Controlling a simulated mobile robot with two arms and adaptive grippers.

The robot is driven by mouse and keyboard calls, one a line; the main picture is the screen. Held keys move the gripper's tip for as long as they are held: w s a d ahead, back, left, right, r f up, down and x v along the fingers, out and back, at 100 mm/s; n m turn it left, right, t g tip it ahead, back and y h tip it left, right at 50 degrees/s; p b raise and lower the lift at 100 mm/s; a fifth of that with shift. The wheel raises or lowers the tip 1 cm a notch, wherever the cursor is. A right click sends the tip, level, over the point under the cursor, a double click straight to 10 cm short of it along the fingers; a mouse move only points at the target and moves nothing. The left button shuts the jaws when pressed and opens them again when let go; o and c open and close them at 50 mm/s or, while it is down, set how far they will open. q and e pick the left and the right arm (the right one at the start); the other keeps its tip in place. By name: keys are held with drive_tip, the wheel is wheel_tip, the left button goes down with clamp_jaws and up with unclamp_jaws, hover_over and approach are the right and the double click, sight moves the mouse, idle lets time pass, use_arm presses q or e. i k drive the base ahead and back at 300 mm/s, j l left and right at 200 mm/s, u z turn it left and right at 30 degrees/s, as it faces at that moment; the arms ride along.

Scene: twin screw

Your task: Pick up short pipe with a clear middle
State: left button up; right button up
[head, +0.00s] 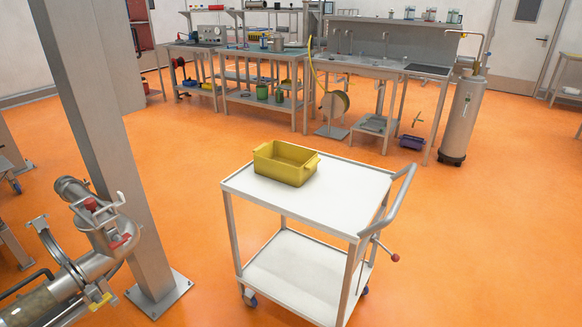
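At the bottom left stands a grey metal pipe assembly (98,262) with clamps and red and yellow fittings. A short section with a brownish, see-through-looking middle (38,307) lies at its lower end, partly cut off by the picture's edge. I cannot tell whether this section is loose or joined to the rest. No other clear-middled pipe is visible. The inside of the yellow bin (283,172) on the cart is only partly visible, and I see no pipe in it. Neither of my grippers is in view.
A white two-shelf cart (335,200) with a side handle stands in the middle. A grey column (110,150) on a bolted base rises between it and the pipes. Workbenches (250,52) and a grey cylinder (462,115) stand at the back. Orange floor right of the cart is clear.

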sight(60, 287)
drive_tip(key=u, duration=1.75)
